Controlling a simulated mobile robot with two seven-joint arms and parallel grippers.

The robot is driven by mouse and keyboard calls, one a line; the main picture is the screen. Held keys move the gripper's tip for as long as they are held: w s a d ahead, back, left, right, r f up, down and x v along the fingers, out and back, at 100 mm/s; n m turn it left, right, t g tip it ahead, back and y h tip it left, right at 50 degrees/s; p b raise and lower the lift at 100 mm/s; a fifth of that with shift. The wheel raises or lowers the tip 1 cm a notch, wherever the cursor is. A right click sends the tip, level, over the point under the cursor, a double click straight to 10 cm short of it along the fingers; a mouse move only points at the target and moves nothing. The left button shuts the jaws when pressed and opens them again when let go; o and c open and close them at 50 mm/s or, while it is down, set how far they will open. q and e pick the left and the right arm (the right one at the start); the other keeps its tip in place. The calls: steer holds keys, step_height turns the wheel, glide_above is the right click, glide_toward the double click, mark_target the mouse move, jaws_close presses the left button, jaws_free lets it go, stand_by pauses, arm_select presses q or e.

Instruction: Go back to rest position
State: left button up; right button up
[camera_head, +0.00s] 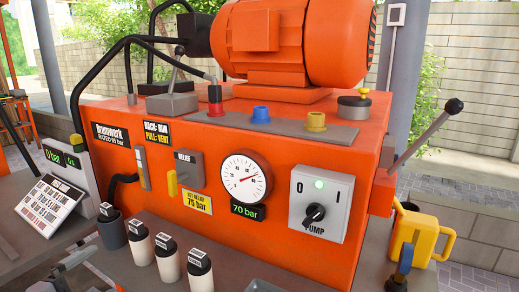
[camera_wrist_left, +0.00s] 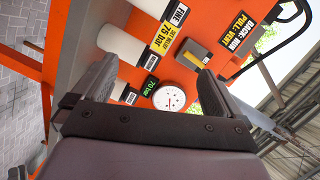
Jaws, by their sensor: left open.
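My left gripper (camera_wrist_left: 155,68) shows in the left wrist view with its two dark fingers spread apart and nothing between them. The pressure gauge (camera_wrist_left: 169,98) of the orange machine shows beyond the gap between the fingers. I cannot make out either gripper clearly in the head view. There, the orange machine (camera_head: 260,225) fills the middle, with a white gauge (camera_head: 245,178) over a display reading 70 bar. A white pump switch panel (camera_head: 321,203) has a lit green lamp and a black knob.
An orange motor (camera_head: 290,45) sits on top. A black-knobbed lever (camera_head: 425,140) sticks out at right above a yellow jug (camera_head: 422,236). Several capped cylinders (camera_head: 170,259) stand in front. A printed sign (camera_head: 50,208) and a small display box (camera_head: 66,160) are at left.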

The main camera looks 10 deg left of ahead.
arm_select(q)
steer(key=s+d+f+n+g+y+p, duration=0.1)
steer(key=s+d+f+n+g, duration=0.2)
steer(key=f, duration=0.4)
steer(key=s+d+f+n+y, duration=0.1)
steer(key=s+d+f+n, duration=0.2)
steer(key=s+f+n, duration=0.3)
steer(key=s+d+f+n+g, duration=0.1)
steer(key=s+d+f+n, duration=0.1)
steer(key=d, duration=0.4)
steer(key=s+d+f+n+g+p, duration=0.1)
steer(key=s+d+f+n+g, duration=0.1)
steer(key=s+d+f, duration=0.3)
steer(key=shift+s+d+f+n, duration=0.25)
steer(key=shift+d+f+n, duration=0.15)
steer(key=shift+n, duration=0.4)
steer(key=shift+r, duration=0.1)
